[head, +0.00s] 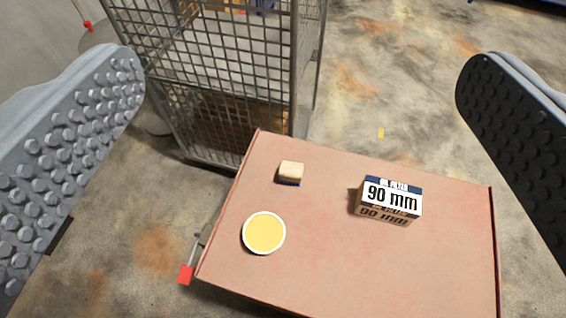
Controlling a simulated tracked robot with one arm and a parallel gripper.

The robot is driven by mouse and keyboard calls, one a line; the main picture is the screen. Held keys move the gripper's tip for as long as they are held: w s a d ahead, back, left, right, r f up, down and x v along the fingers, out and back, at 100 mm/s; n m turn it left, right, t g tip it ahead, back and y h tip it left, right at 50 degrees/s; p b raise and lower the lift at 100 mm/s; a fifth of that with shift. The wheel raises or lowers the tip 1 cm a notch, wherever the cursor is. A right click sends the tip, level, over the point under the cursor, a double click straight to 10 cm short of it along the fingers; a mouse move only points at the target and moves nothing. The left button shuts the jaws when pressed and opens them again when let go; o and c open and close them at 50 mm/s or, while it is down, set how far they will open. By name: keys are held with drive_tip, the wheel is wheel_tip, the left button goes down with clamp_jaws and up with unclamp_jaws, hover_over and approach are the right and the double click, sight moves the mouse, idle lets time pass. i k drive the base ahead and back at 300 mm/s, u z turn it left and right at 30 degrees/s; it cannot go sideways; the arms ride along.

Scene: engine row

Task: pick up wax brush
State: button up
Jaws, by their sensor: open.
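A small cream block with a dark blue lower edge (291,172), which may be the wax brush, lies on the reddish-brown tabletop (335,262) near its far left corner. I cannot make out bristles or a handle on it. A round white-rimmed tin with a yellow top (264,233) stands nearer on the same tabletop, at the left. My gripper (300,78) is open and empty. Its two studded grey fingers stand wide apart at the left and right sides of the picture, with the tabletop showing between and below them.
An oil filter box marked 90 mm (390,200) stands on the right half of the tabletop. A wire mesh cage (215,75) with a brown box inside stands just behind the table's left end. A red-tipped lever (186,274) sticks out at the left edge. Stained floor is open behind right.

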sight(289, 173)
drive_tip(key=z, duration=2.35)
drive_tip(key=k, duration=1.05)
drive_tip(key=u, duration=1.5)
drive_tip(key=i, duration=1)
drive_tip(key=z, duration=0.05)
